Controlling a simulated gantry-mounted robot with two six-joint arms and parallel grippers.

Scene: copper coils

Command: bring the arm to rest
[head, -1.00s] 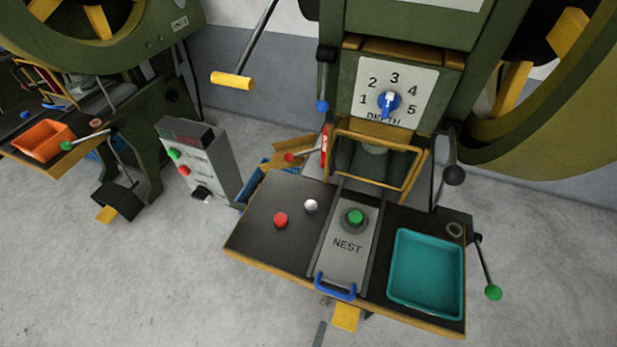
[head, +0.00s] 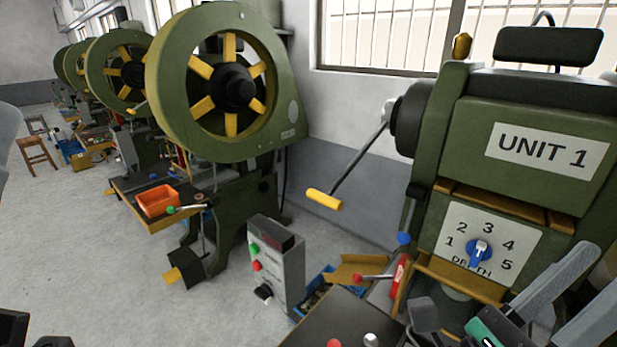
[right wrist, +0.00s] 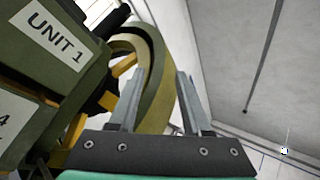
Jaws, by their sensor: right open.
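My right gripper (head: 602,272) is at the lower right of the head view, in front of the press marked UNIT 1 (head: 552,150). Its two grey fingers are apart with nothing between them. In the right wrist view its fingers (right wrist: 160,82) stand open, with a green and yellow wheel (right wrist: 160,55) behind them. The UNIT 1 press also shows at the left of that view. My left gripper cannot be made out in the head view. Dark parts at its lower left corner are too cut off to identify.
The press's depth dial (head: 480,252) and crank handle (head: 324,199) are near my right arm. A grey control box (head: 278,266) stands on the floor. A second press with an orange tray (head: 158,200) is farther left. Open floor (head: 90,235) lies at left.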

